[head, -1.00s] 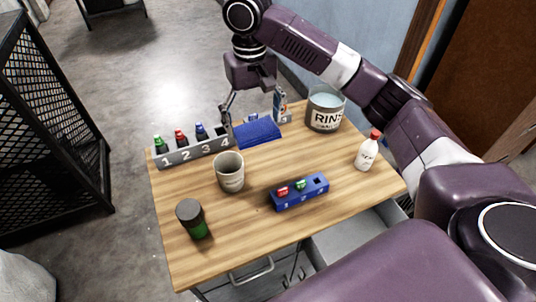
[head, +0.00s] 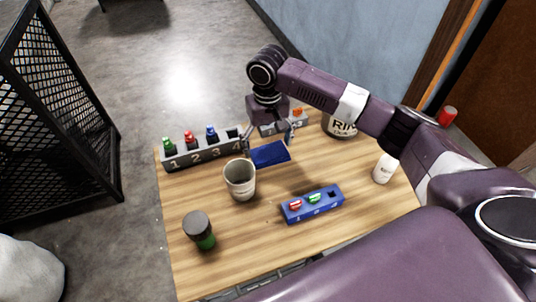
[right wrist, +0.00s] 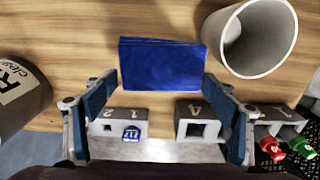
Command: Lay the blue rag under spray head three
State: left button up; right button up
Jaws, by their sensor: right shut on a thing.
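The blue rag (head: 270,153) is a flat rectangle, held in my right gripper (head: 268,141) near the table's far edge. In the right wrist view the rag (right wrist: 162,65) shows between and beyond the two fingertips (right wrist: 165,88). It looks close above the wood; any gap beneath is unclear. A long grey rack (head: 203,155), numbered 1 to 4, stands left of the rag with green, red and blue tops at 1 to 3; slot 4 looks empty. A smaller grey block (head: 270,130) behind my gripper is partly hidden. I cannot identify spray head three for certain. My left gripper is out of view.
A pale cup (head: 240,180) stands just in front of the rag. A blue numbered holder (head: 313,205), a green dark-lidded jar (head: 199,230) and a white bottle (head: 385,168) stand nearer. The rinse can (head: 337,127) is partly behind my arm. A black mesh bin (head: 60,110) is left of the table.

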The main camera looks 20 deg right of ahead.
aim_at(268, 155)
notch_tip(268, 155, down, 2)
jog(key=shift+s+a+f, duration=0.1)
jog(key=shift+f, duration=0.15)
notch_tip(268, 155, down, 2)
jog(key=shift+f+p, duration=0.25)
jog(key=shift+p, duration=0.1)
jog(key=shift+f, duration=0.35)
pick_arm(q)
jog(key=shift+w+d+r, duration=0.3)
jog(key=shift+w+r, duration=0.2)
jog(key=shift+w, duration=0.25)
pick_arm(e)
jog(key=shift+f, duration=0.1)
jog(key=o, duration=1)
jog(key=shift+f, duration=0.1)
